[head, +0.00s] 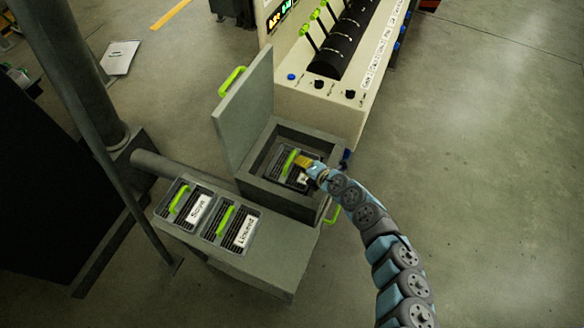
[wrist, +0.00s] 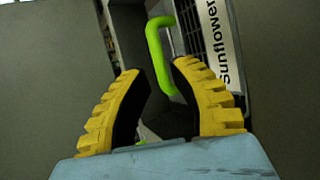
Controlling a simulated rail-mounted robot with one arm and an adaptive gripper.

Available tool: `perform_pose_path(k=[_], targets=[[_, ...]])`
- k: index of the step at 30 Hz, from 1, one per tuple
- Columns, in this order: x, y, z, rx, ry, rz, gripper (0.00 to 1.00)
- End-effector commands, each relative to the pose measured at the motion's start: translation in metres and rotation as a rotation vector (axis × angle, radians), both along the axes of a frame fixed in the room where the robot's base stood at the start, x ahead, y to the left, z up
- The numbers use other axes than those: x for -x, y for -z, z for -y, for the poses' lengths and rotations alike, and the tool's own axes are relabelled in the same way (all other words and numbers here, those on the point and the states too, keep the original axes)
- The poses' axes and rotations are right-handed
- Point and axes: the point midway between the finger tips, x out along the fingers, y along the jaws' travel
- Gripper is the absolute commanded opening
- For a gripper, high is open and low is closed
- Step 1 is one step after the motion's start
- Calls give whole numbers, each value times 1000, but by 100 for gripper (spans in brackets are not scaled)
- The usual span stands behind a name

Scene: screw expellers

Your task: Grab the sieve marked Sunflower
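The sieve marked Sunflower (wrist: 191,32) shows its white label and dark grille at the upper right of the wrist view. Its green handle (wrist: 158,48) stands just beyond and between my fingertips. In the head view the sieve (head: 278,167) sits inside the grey open-lidded box, its label mostly hidden by my gripper. My gripper (wrist: 160,75) has yellow ridged fingers with black pads, spread apart and empty. In the head view my gripper (head: 301,163) reaches into the box from the right, close beside the green handle. Contact with the handle cannot be told.
The box's lid (head: 247,112) stands raised at the left of the opening, and the box walls (head: 278,200) surround the sieve. Two other sieves, one marked Linseed (head: 232,226) and one with a hard-to-read label (head: 186,202), lie on a grey bench. A cream machine (head: 320,95) stands behind.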

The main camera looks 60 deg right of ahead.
Motion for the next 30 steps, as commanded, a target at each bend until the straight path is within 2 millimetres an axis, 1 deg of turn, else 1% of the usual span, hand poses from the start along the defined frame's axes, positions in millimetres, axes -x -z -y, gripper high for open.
perform_pose_path(k=[3,6,17,30], targets=[[-9,2,5,3,1,5,24],[-13,7,6,0,-1,4,24],[-20,11,12,3,2,3,24],[-40,23,26,-1,0,4,24]])
